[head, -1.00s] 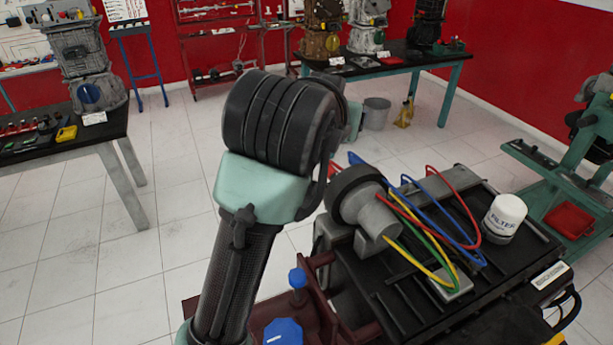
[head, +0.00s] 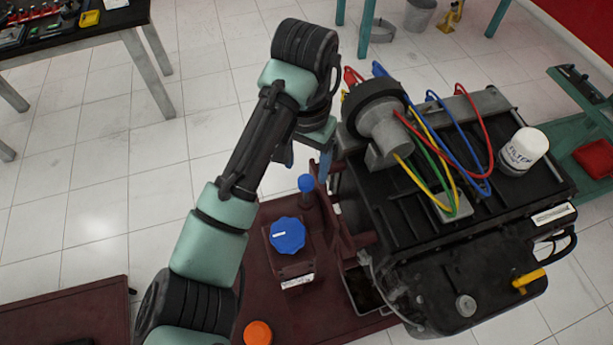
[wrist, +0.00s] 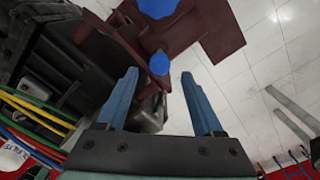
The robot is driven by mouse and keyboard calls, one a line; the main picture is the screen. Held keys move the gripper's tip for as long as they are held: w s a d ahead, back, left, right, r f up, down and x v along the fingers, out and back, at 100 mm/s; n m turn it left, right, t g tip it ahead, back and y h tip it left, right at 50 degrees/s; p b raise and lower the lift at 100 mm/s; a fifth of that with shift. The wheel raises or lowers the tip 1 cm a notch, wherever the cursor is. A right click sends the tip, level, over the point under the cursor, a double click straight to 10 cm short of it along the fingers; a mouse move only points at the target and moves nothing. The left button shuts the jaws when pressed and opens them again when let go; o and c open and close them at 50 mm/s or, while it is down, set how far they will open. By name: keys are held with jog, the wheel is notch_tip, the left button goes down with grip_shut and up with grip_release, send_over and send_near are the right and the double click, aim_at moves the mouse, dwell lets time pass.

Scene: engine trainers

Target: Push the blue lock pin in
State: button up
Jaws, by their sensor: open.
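The blue lock pin (head: 306,183) has a small round blue head and stands on the dark red stand (head: 245,285) beside the engine. In the wrist view the pin's head (wrist: 159,64) appears between the tips of my blue fingers, beyond them; the exact distance is unclear. My gripper (head: 306,162) is open and empty, near the pin and above it in the head view. It also shows in the wrist view (wrist: 159,76) with its two fingers wide apart. The arm partly hides the gripper in the head view.
A larger blue knob (head: 287,235) sits just below the pin. The black engine (head: 445,150), with coloured leads and a white filter (head: 524,150), stands close on the right. An orange knob (head: 257,333) is at the bottom.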

aim_at(306, 179)
notch_tip(306, 179, down, 2)
jog(key=shift+f, duration=1.15)
jog(key=shift+c, duration=0.3)
grip_shut()
